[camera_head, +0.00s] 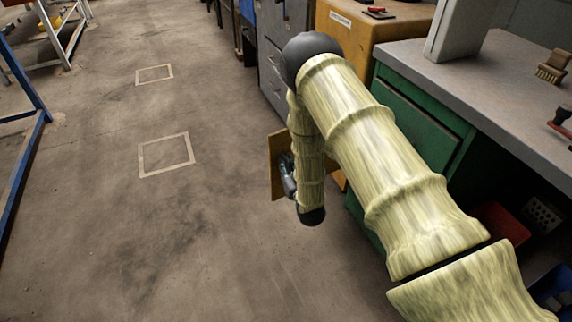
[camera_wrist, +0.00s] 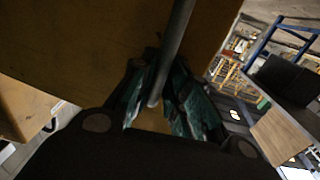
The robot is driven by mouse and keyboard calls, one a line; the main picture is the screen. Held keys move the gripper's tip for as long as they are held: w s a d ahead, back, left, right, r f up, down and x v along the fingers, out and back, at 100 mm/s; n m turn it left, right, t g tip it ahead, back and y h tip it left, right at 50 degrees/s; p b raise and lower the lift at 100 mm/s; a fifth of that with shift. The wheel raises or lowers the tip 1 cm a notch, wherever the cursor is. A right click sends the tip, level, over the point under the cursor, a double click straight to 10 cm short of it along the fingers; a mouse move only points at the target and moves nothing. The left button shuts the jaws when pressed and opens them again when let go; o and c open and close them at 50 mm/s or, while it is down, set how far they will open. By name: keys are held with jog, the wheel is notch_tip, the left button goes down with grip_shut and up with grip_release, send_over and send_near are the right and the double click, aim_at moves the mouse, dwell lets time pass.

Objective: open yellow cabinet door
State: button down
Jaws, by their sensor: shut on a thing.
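The yellow cabinet (camera_head: 375,22) stands beyond my arm, against the row of furniture on the right. Its yellow door (camera_head: 276,160) is seen as a narrow panel standing out over the floor, left of my forearm, so it is swung open. My gripper (camera_head: 288,178) is at this panel, partly hidden by my arm. In the wrist view the door (camera_wrist: 90,40) fills the upper left. A grey bar handle (camera_wrist: 177,45) runs down between the fingers of my gripper (camera_wrist: 160,88), which are shut on it. The cabinet's inside is hidden behind my arm.
A green workbench (camera_head: 425,125) with a grey top stands close on the right, under my arm. Brushes lie on its top. Grey drawers (camera_head: 275,75) stand beyond the cabinet. The floor left of the door is clear up to a blue frame (camera_head: 25,165).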

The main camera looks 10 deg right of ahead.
jog(key=c, duration=1.5)
grip_release()
jog(key=shift+d, duration=0.25)
jog(key=shift+a, duration=0.1)
jog(key=s+d, duration=0.1)
jog(key=s, duration=1)
jog(key=shift+s, duration=0.4)
jog(key=shift+d, duration=0.1)
